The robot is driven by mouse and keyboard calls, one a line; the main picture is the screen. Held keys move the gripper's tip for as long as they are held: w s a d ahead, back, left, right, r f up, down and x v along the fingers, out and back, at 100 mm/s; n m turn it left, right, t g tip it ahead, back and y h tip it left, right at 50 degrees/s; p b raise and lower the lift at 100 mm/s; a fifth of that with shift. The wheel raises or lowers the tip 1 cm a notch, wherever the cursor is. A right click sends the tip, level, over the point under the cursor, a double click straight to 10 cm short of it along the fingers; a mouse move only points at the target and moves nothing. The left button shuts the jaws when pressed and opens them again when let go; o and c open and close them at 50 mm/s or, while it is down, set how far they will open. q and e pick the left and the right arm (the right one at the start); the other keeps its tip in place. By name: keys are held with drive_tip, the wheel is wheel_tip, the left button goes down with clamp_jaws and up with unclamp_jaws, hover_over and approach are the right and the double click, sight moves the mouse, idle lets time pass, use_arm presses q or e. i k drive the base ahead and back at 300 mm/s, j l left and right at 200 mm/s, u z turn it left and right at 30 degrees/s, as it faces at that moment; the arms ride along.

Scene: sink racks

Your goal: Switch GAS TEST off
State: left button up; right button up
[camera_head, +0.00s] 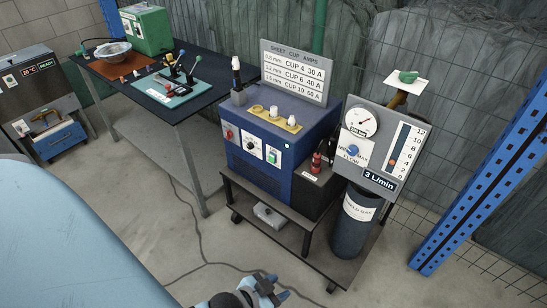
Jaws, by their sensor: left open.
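A blue welding machine (268,175) stands on a dark cart. Its front has a red control (229,134), a white dial panel (251,144) and a white plate with a green switch (272,157). The labels are too small to read, so I cannot tell which control is GAS TEST. A gas regulator panel (378,148) with a gauge, a blue flow knob (352,150) and a "3 L/min" display stands at the right. My left gripper (276,287) is open at the bottom edge, below and apart from the cart. My right gripper is not in view.
The cart (300,247) carries the machine and a dark gas cylinder (352,225). A workbench (190,108) with tools stands behind at left. A blue perforated post (485,170) rises at right. A cable (200,240) lies on the floor before the cart.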

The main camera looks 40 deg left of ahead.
sight(272, 156)
drive_tip(key=u, duration=1.25)
